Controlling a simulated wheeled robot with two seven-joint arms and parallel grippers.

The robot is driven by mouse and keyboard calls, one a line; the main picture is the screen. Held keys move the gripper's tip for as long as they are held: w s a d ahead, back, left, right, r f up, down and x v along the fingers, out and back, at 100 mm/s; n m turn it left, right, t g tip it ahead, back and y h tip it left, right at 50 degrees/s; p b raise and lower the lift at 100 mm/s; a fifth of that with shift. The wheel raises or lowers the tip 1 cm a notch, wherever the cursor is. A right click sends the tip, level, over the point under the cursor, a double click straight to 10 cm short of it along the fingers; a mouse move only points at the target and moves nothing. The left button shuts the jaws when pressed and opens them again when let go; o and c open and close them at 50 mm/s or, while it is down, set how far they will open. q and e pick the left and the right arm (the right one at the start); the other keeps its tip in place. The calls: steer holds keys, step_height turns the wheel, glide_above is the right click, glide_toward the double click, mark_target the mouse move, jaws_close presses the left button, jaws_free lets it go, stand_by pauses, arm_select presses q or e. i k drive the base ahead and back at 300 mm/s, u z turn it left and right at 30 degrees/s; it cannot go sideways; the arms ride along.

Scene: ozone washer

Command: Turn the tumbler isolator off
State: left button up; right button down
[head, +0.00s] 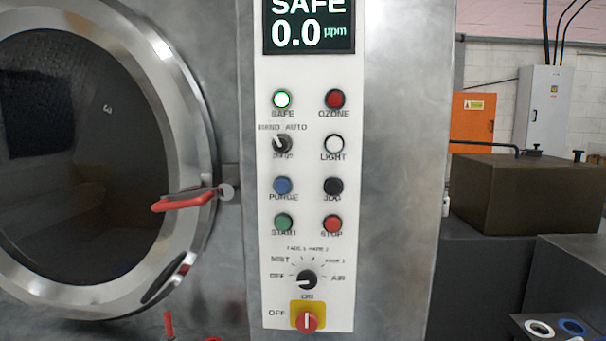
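The isolator is a red rotary knob (307,322) on a yellow square plate (298,308), at the bottom of the white control panel (308,235). ON is printed above it and OFF to its left. The white mark on the knob stands upright, in line with ON. Neither of my grippers is in view, and nothing touches the knob.
Above the isolator are a black selector knob (307,280), several round buttons, a small mode switch (282,144) and a display (309,27) reading SAFE 0.0 ppm. A round door (195,90) with a red handle (185,202) projects left of the panel.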

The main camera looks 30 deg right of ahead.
mark_target(307, 323)
steer(key=k, duration=0.5)
steer(key=u, duration=1.85)
steer(key=i, duration=1.2)
steer(key=z, duration=2.45)
